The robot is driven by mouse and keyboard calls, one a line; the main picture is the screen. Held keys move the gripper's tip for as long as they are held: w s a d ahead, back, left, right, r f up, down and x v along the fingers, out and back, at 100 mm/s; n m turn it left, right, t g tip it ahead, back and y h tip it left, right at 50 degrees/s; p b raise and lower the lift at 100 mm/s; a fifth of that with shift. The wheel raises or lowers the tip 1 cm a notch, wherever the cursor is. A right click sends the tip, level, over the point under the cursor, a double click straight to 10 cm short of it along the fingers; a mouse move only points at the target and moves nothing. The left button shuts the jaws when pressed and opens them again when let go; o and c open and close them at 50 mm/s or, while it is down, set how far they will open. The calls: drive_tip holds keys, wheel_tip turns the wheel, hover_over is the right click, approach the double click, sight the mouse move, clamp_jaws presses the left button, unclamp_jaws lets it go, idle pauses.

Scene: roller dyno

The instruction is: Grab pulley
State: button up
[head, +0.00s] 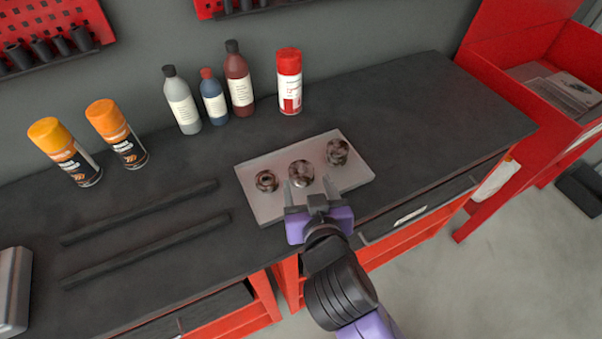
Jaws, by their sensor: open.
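Three small dark metallic round parts sit in a row on a light grey plate (270,207) on the workbench. The left part (266,181) is ring-like with a visible centre hole. The middle part (301,173) and the right part (337,152) look stacked or stepped. I cannot tell for certain which one is the pulley. My gripper (309,186) is open, with its fingers reaching over the plate just in front of the middle part. Nothing shows between the fingers. The near edge of the middle part lies close to the fingertips.
Bottles (213,97) and a red-capped can (289,82) stand behind the plate. Two orange-capped spray cans (117,134) stand at the left. Two dark bars (150,250) lie left of the plate. The dark bench top (420,110) is clear to the right.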

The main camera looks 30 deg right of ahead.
sight(301, 169)
drive_tip(key=p+x, duration=0.1)
drive_tip(key=x, duration=0.6)
drive_tip(key=shift+w+f, duration=0.15)
drive_tip(key=shift+w, duration=0.2)
clamp_jaws()
